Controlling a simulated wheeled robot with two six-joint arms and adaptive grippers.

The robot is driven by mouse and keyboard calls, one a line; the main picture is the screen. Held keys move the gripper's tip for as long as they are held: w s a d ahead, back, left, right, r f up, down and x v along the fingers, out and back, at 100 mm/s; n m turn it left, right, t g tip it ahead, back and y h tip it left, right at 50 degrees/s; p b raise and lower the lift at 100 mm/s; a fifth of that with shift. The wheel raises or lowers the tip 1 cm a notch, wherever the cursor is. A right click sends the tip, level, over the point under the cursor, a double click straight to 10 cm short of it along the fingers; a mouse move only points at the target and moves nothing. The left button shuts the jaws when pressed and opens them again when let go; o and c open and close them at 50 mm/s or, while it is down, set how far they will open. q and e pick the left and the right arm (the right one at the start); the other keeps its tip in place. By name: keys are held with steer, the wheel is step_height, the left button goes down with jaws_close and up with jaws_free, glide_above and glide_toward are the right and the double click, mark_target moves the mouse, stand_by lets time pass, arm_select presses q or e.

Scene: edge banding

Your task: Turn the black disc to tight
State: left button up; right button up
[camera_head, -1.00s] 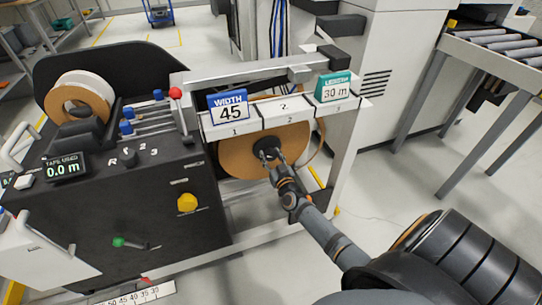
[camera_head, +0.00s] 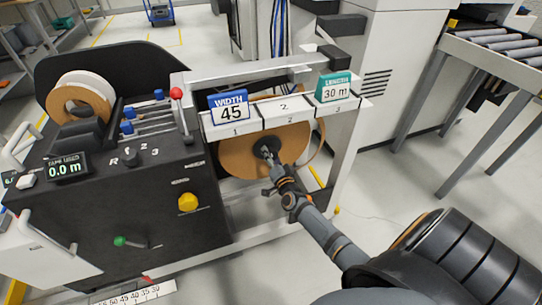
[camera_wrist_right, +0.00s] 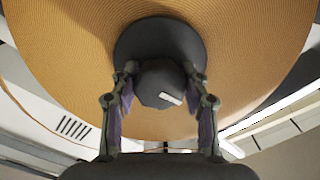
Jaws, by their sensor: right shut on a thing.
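The black disc (camera_head: 262,141) sits at the centre of a tan tape roll (camera_head: 236,160) under the machine's front rail. In the right wrist view, the disc (camera_wrist_right: 158,35) shows as a dark round plate with a raised grey knob (camera_wrist_right: 160,80) bearing a short white mark. My right gripper (camera_head: 268,155) reaches the disc from the lower right. In the wrist view its two fingers (camera_wrist_right: 162,88) stand on either side of the knob and are shut on it. The fingers hide part of the disc in the head view. My left gripper is not in view.
A blue "WIDTH 45" sign (camera_head: 228,106) and a teal "30 m" sign (camera_head: 335,88) stand on the white rail above the roll.

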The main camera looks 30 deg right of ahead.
steer(key=shift+w+r+m, duration=0.2)
steer(key=shift+r+m, duration=0.25)
steer(key=shift+m, duration=0.75)
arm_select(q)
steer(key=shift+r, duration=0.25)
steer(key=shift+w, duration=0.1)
arm_select(e)
steer(key=o, duration=1)
steer(key=shift+o, duration=0.7)
steer(key=shift+f, duration=0.1)
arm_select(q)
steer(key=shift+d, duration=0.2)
arm_select(e)
steer(key=shift+f, duration=0.15)
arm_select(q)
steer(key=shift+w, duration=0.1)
